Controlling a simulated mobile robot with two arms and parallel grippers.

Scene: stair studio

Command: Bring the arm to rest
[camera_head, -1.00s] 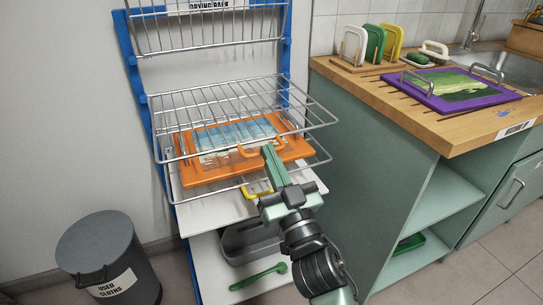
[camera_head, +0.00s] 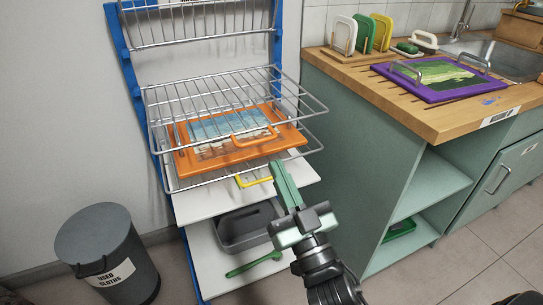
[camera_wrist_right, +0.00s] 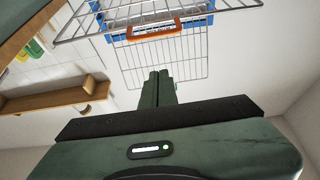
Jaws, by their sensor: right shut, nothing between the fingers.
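My right gripper (camera_head: 276,168) is shut and empty, in front of the drying rack and just below the orange framed screen. It also shows in the right wrist view (camera_wrist_right: 158,74), with its two green fingers together and nothing between them. My left gripper does not show. The orange framed screen (camera_head: 181,158), with a handle on its front edge, lies on a wire shelf of the rack (camera_head: 315,105). My right gripper is apart from the screen's handle.
A counter (camera_head: 430,127) at the right holds a purple framed screen (camera_head: 420,95) beside the sink. A grey bin (camera_head: 105,255) stands on the floor at the left. A grey tray (camera_head: 235,245) and a green tool (camera_head: 252,264) lie on the lower shelf.

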